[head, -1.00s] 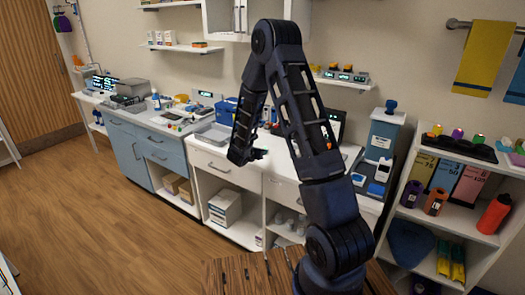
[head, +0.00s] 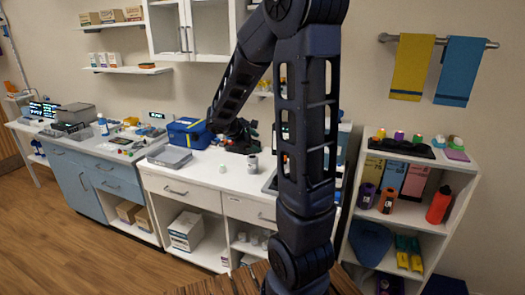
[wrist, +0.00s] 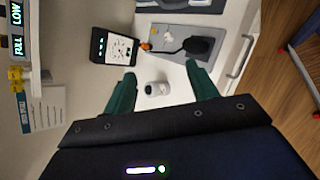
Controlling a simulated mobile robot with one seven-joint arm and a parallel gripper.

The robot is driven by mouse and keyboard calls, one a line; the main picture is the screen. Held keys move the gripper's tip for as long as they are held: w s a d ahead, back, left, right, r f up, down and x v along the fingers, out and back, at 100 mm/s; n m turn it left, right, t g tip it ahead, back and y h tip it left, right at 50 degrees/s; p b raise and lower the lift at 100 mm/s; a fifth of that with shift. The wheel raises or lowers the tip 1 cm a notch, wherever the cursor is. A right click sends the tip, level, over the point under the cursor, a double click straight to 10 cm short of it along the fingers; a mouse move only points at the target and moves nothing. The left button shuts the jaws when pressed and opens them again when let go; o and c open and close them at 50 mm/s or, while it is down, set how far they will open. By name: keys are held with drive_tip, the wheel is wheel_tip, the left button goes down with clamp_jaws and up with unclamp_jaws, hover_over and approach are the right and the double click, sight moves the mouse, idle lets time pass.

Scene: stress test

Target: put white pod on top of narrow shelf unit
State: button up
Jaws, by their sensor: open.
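My gripper (head: 243,143) is over the white counter, partly behind my arm in the head view. In the wrist view its two green fingers (wrist: 160,70) are spread apart, with nothing held between them. A small white cylinder (wrist: 158,88) shows between and beyond the fingers, apart from both. In the head view a small pale pod (head: 222,168) and a whitish cup-like cylinder (head: 253,163) stand on the counter near my gripper. I cannot tell which one the wrist view shows. The narrow shelf unit (head: 473,166) stands at the right, with several small coloured and white pieces on its top.
A blue box (head: 189,133) and a grey case (head: 169,156) are left of my gripper on the counter (head: 205,176). Bottles (head: 439,205) and folders stand inside the shelf unit. Towels (head: 412,67) hang above it.

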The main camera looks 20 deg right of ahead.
drive_tip(key=s+a+r+m+y, duration=0.2)
drive_tip(key=s+m+y, duration=0.1)
drive_tip(key=s, duration=0.4)
drive_tip(key=s+a+r+m+y, duration=0.2)
drive_tip(key=s+m, duration=0.3)
drive_tip(key=s, duration=0.3)
drive_tip(key=s+a+r+m+t+y, duration=0.1)
drive_tip(key=s+r+m+y, duration=0.3)
drive_tip(key=s, duration=0.4)
drive_tip(key=shift+a+m, duration=0.3)
drive_tip(key=shift+a, duration=0.2)
drive_tip(key=shift+o, duration=0.5)
drive_tip(key=shift+s+a+r+y, duration=0.1)
drive_tip(key=shift+s+a+y, duration=0.15)
drive_tip(key=shift+a+y, duration=0.05)
